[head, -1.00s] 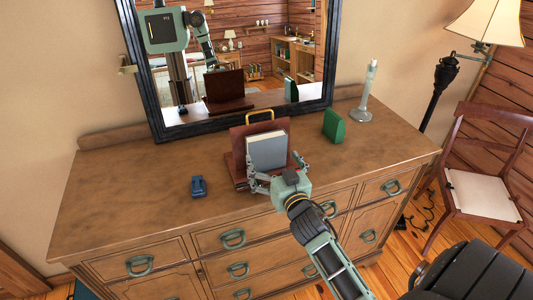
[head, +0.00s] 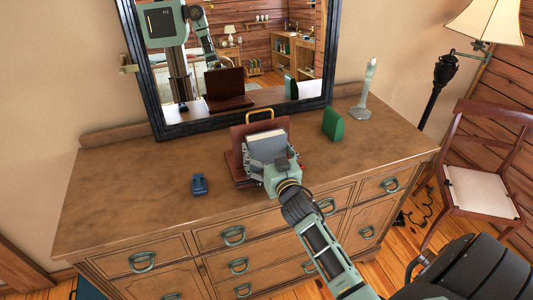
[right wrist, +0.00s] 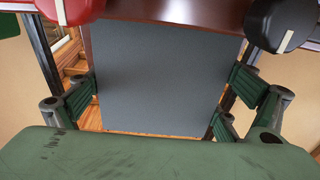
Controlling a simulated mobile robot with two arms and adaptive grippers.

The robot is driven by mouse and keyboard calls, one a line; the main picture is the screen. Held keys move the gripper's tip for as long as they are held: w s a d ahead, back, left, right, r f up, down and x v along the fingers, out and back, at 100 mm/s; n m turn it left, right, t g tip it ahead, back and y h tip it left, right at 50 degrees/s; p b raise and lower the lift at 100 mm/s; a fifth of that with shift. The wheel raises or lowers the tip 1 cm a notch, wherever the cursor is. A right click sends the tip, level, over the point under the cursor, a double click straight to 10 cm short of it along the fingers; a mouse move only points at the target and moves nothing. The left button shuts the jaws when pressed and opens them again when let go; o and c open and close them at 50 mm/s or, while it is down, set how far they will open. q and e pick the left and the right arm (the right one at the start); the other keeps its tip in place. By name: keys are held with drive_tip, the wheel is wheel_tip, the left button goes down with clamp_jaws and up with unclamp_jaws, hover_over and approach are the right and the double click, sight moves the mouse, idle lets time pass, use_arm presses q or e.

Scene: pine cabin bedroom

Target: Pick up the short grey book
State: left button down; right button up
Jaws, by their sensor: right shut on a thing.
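The short grey book (head: 266,145) stands at the wooden book rack (head: 240,168) on the dresser, in front of its brown back panel. My right gripper (head: 268,166) is shut on the book, with one finger at each side edge. In the right wrist view the grey cover (right wrist: 160,75) fills the middle, between the green finger pads of my right gripper (right wrist: 158,98). In the head view the gripper hides the book's lower part, so I cannot tell whether it touches the rack. My left gripper is not in view.
A green wedge-shaped object (head: 333,124) and a glass candlestick-like piece (head: 364,95) stand to the right on the dresser (head: 130,190). A small blue item (head: 199,184) lies to the left. A black-framed mirror (head: 155,100) stands behind. The dresser's left part is clear.

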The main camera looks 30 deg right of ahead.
drive_tip(key=shift+c, duration=1.3)
drive_tip(key=shift+r, duration=0.15)
